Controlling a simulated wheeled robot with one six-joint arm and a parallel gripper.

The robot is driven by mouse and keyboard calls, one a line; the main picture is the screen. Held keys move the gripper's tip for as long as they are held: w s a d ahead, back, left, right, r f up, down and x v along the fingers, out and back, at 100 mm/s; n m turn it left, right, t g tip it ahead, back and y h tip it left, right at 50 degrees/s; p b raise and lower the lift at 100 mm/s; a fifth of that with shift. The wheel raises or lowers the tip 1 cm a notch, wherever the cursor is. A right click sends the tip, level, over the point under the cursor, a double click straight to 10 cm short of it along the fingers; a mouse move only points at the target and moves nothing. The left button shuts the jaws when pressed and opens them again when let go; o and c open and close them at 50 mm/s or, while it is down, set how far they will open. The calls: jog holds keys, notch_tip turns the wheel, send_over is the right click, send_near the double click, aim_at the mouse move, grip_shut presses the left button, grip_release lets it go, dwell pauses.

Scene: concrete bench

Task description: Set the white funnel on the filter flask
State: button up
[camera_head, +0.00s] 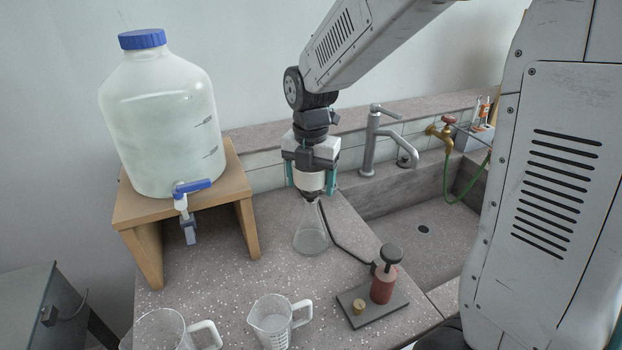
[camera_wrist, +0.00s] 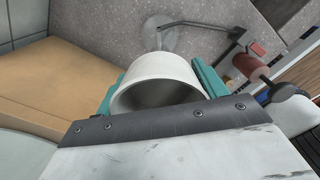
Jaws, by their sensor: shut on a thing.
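The white funnel (camera_head: 309,181) is between the teal fingertips of my gripper (camera_head: 311,182), which is shut on it. In the wrist view the funnel's wide mouth (camera_wrist: 158,88) faces the camera, between the jaws (camera_wrist: 160,92). The clear conical filter flask (camera_head: 311,236) stands upright on the bench directly below. The funnel's lower end is at the flask's neck in the head view; I cannot tell whether it is seated there. In the wrist view the flask (camera_wrist: 160,36) shows beyond the funnel, partly hidden by it.
A dark hose (camera_head: 340,243) runs from the flask to a red hand pump (camera_head: 384,284) on a plate. A large carboy (camera_head: 160,125) stands on a wooden stand (camera_head: 249,218) at left. Two clear jugs (camera_head: 271,325) (camera_head: 160,332) are in front. A sink with tap (camera_head: 372,140) lies at right.

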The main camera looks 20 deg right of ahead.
jog(key=shift+f, duration=0.45)
dwell(0.5)
jog(key=o, duration=1.1)
notch_tip(320, 180, up, 8)
jog(key=shift+f, duration=0.1)
